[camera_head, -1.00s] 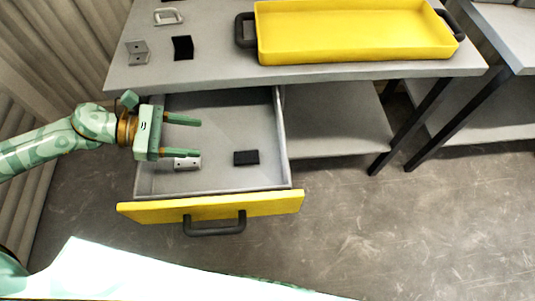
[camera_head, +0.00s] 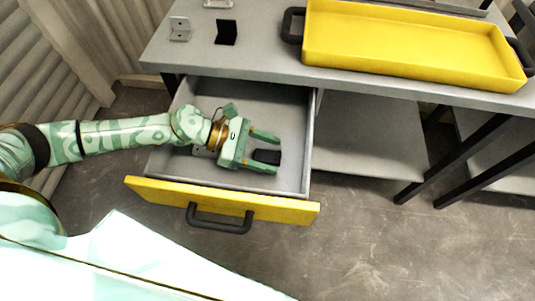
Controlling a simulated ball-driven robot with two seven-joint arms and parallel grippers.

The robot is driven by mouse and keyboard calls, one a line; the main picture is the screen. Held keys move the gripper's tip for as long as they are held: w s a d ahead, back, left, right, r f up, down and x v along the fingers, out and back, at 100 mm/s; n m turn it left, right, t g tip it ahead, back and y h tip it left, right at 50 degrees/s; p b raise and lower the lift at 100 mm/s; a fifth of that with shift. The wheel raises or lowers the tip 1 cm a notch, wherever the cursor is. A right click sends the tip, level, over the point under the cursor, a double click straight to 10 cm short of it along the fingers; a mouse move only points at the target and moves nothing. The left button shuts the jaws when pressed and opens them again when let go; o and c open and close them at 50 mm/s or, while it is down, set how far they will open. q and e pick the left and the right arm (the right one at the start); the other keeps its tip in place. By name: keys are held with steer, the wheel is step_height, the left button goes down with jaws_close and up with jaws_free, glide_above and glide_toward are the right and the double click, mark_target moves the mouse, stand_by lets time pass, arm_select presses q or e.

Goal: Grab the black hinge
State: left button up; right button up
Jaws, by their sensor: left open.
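A small black hinge (camera_head: 266,157) lies in the open grey drawer (camera_head: 298,125), toward its right side. My left gripper (camera_head: 277,155) is inside the drawer's outline, open, pointing right. Its two fingers lie on either side of the black hinge in the picture. I cannot tell if they are down at its height or touch it. Another black angled piece (camera_head: 227,33) stands on the grey tabletop. My right gripper is not in view.
The drawer has a yellow front (camera_head: 165,193) with a dark handle (camera_head: 220,220). On the tabletop (camera_head: 262,62) are a grey bracket (camera_head: 180,30) and a large yellow tray (camera_head: 400,72) with dark handles. The drawer's walls surround my gripper.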

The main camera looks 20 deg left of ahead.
arm_select(q)
steer(key=shift+x, duration=0.9)
steer(key=c, duration=1.3)
steer(key=shift+o, duration=0.2)
steer(key=shift+r, duration=0.1)
